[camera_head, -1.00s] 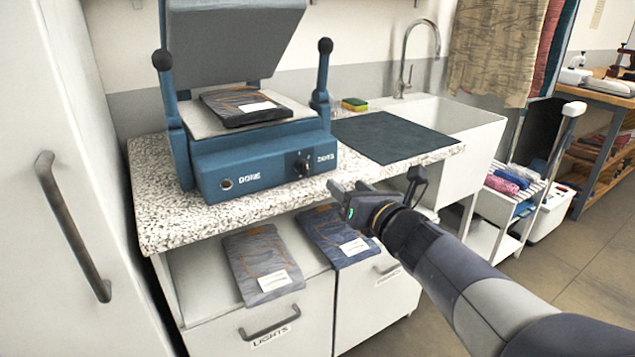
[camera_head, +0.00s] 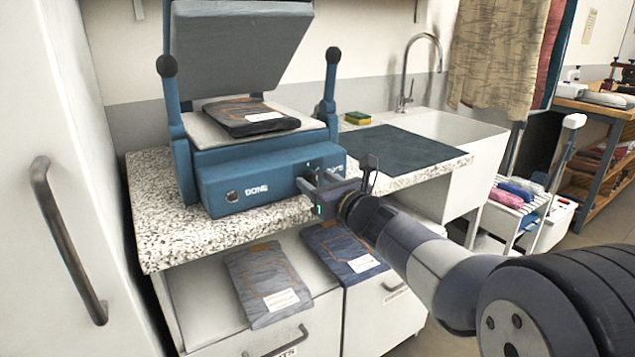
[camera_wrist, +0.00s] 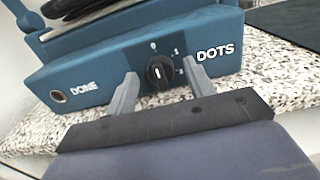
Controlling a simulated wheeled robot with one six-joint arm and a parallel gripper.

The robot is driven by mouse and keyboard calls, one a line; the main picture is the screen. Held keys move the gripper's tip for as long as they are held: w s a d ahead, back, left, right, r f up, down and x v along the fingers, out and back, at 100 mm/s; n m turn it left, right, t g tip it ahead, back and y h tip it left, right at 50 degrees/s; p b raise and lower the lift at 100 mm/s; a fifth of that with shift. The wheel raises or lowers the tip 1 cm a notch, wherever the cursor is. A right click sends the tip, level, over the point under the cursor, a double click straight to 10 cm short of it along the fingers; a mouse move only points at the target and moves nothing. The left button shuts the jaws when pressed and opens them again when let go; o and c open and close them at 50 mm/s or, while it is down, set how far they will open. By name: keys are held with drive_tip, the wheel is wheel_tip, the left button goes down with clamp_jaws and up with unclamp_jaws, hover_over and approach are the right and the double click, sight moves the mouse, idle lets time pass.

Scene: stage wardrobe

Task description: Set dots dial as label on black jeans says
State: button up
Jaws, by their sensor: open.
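The dots dial (camera_wrist: 160,72) is a black knob with a pale pointer mark on the blue press front, beside the word DOTS. My gripper (camera_wrist: 160,85) is open, its two fingers on either side of the dial in the wrist view; I cannot tell whether they touch it. In the head view my gripper (camera_head: 312,190) covers most of the dial. The black jeans (camera_head: 250,116) lie folded on the press plate with a white label (camera_head: 264,117); its writing is too small to read.
The blue press (camera_head: 240,178) stands open on a speckled counter (camera_head: 160,225), with a DONE button (camera_wrist: 57,96) at left. Grey jeans (camera_head: 262,280) and blue jeans (camera_head: 340,248) lie below. A dark mat (camera_head: 395,150) and sink (camera_head: 455,130) are at right.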

drive_tip(key=shift+w+a, duration=0.25)
drive_tip(key=shift+w, duration=0.05)
drive_tip(key=shift+c, duration=0.3)
drive_tip(key=c, duration=0.9)
